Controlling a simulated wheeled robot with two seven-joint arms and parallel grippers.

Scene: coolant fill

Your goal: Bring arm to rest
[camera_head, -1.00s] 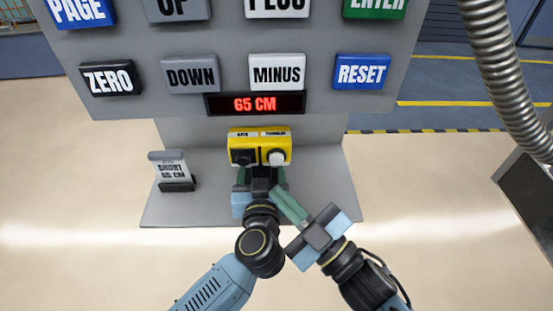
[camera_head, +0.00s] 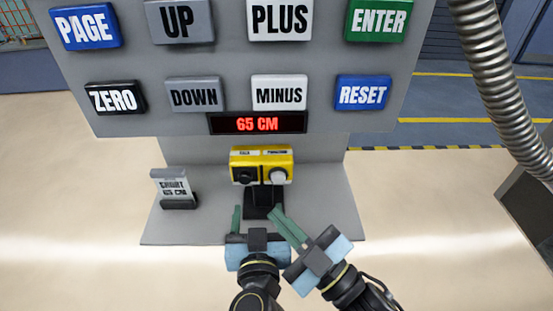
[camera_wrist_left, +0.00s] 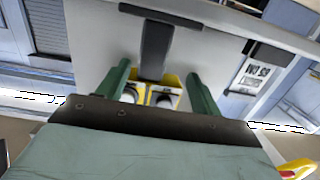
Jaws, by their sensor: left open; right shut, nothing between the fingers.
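My left gripper (camera_head: 256,212) is open and empty in front of the yellow two-knob box (camera_head: 261,165), apart from it. In the left wrist view its two green fingers (camera_wrist_left: 160,75) stand wide apart, with the yellow box (camera_wrist_left: 152,97) showing between them. The box sits on a black stand (camera_head: 264,201); it has a black knob on the left and a white knob on the right. My right gripper (camera_head: 275,214) is shut and empty, tilted up and to the left, close beside the left gripper. The right gripper's fingers partly overlap the left gripper's right finger.
A grey panel carries several labelled buttons and a red display (camera_head: 257,123) reading 65 CM. A small sign (camera_head: 173,187) stands on the grey base (camera_head: 200,225) at left. A ribbed metal hose (camera_head: 497,80) hangs at right. Open floor lies on both sides.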

